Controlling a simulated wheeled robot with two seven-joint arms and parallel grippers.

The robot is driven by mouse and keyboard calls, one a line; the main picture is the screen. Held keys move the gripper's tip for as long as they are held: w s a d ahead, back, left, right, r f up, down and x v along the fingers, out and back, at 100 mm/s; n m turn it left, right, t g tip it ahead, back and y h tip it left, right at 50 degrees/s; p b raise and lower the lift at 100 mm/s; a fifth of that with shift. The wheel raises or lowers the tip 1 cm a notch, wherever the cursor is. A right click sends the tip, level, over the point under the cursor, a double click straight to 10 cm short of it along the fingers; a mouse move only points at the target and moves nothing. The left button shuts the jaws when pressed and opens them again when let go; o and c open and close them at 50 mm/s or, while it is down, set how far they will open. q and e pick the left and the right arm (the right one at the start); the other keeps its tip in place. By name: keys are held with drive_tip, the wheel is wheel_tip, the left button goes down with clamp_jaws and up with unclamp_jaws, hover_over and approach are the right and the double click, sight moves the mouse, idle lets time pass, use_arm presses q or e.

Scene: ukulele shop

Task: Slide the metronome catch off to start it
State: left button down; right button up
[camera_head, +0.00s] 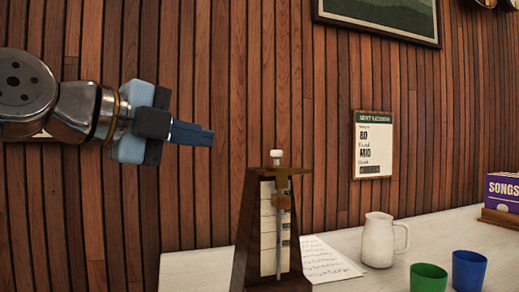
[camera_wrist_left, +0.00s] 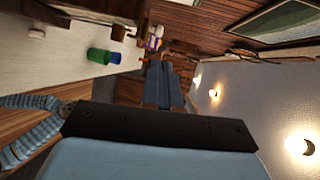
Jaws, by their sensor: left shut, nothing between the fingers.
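The metronome (camera_head: 262,235) is a dark wooden tapered case standing upright at the near left end of the counter in the head view. Its pale scale faces me, with a rod (camera_head: 282,240) running down the front. A brass-coloured catch (camera_head: 284,172) lies across the top, with a white knob (camera_head: 276,154) above it. My left gripper (camera_head: 212,137) is shut and empty, in the air to the left of and slightly above the metronome top, apart from it. Its shut fingers also show in the left wrist view (camera_wrist_left: 163,85). My right gripper is not in view.
Sheet music (camera_head: 325,262) lies right of the metronome. A white pitcher (camera_head: 379,241), a green cup (camera_head: 428,278) and a blue cup (camera_head: 468,270) stand further right. A purple songs box (camera_head: 503,190) is at the right edge. A plank wall with a notice (camera_head: 372,145) stands behind.

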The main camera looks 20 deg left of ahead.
sight(273, 152)
use_arm(q)
drive_tip(key=p+x, duration=0.1)
drive_tip(key=x, duration=1.3)
drive_tip(key=shift+p, duration=0.4)
